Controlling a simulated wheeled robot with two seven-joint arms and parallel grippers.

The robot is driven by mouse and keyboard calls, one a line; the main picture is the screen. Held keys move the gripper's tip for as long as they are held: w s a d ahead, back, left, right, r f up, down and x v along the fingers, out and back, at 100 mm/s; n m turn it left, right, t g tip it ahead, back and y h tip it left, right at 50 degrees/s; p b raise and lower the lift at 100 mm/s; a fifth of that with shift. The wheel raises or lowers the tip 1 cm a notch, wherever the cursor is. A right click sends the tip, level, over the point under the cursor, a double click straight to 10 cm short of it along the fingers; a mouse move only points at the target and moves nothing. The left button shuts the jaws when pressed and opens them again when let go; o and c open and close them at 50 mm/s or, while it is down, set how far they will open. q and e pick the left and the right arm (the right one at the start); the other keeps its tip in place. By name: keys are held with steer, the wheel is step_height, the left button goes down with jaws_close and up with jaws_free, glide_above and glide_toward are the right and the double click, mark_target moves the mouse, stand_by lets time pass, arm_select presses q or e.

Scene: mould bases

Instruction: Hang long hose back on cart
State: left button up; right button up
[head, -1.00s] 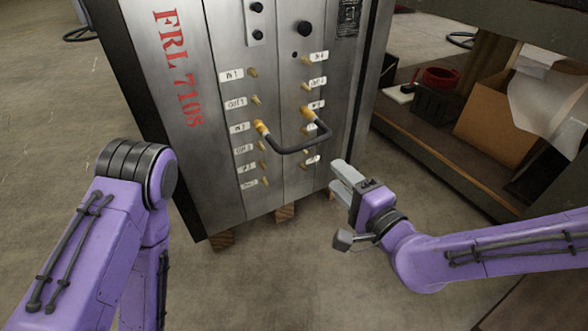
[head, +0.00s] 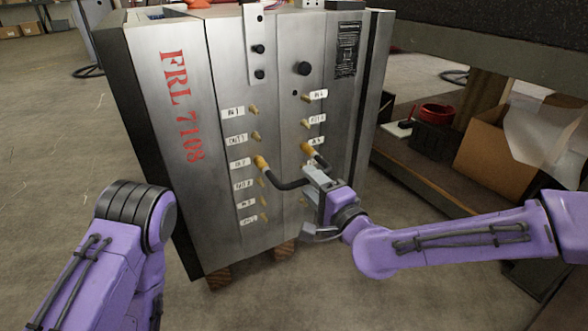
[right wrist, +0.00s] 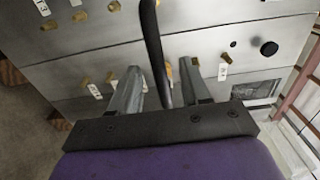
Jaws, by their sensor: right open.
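A black hose (head: 284,185) with yellow-gold end fittings bridges two ports on the front of the steel mould base (head: 226,80). My right gripper (head: 314,178) is at the right part of the hose's loop and covers some of it. In the right wrist view the hose (right wrist: 152,40) runs between the two spread fingers of the open gripper (right wrist: 163,75), with gaps beside it. I cannot tell whether a finger touches it. My left arm shows at the lower left, but its gripper is out of view. I cannot make out a cart clearly.
Brass ports with white labels (head: 236,138) line the mould base's front, which stands on wooden blocks (head: 218,278). A shelf at the right holds a cardboard box (head: 490,150) and a red container (head: 432,112). Dark rings (head: 88,71) lie on the floor behind.

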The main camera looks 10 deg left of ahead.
jaws_close()
steer(key=shift+v, duration=2.55)
steer(key=shift+p+v, duration=0.6)
steer(key=shift+v, duration=2.35)
